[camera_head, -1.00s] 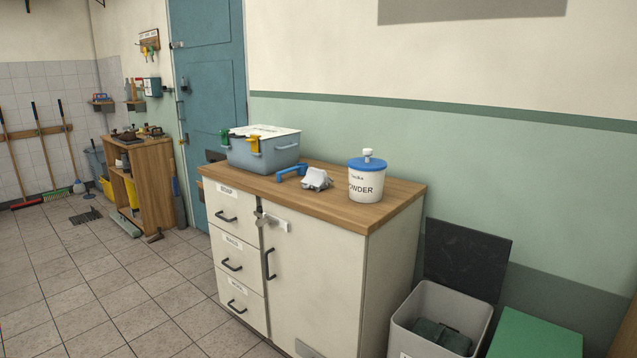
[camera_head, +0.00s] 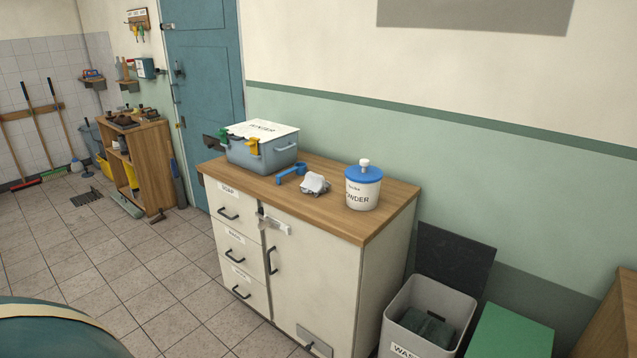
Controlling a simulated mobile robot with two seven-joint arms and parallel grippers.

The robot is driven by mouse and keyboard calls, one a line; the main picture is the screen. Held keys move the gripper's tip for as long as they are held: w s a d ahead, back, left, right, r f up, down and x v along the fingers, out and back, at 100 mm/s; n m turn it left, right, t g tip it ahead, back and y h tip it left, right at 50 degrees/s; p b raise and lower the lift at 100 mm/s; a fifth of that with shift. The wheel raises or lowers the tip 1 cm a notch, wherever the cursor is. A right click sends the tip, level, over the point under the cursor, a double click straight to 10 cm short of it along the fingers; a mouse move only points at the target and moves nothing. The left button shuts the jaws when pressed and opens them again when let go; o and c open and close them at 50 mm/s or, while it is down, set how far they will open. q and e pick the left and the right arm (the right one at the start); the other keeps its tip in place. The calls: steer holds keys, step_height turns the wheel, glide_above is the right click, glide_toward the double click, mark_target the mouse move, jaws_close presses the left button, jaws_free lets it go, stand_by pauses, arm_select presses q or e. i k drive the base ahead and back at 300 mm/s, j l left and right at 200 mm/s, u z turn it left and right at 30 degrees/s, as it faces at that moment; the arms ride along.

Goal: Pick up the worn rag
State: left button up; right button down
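A crumpled whitish-grey thing (camera_head: 314,184), which looks like a cloth, lies on the wooden top of the cabinet (camera_head: 385,203). It is between a blue handled tool (camera_head: 291,175) and a white tub with a blue lid (camera_head: 363,187). A dark green folded cloth-like thing (camera_head: 427,326) lies inside a grey open bin (camera_head: 461,302) to the right of the cabinet. I cannot tell for sure which of these is the worn rag. Neither of my grippers is in view.
A grey-blue lidded box (camera_head: 263,150) with green and yellow clips stands on the cabinet's left. A green box (camera_head: 510,332) is right of the bin. A teal rounded thing (camera_head: 50,335) fills the lower left corner. Tiled floor (camera_head: 150,270) left of the cabinet is open.

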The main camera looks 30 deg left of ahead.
mark_target(316, 184)
steer(key=i+j+z, duration=0.1)
steer(key=j, duration=0.3)
steer(key=i+j+z, duration=0.15)
steer(key=j, duration=0.25)
steer(key=i+j+z, duration=0.1)
steer(key=j, duration=0.3)
steer(key=i+j+z, duration=0.1)
steer(key=j, duration=0.3)
steer(key=i+j+z, duration=0.15)
steer(key=j, duration=0.3)
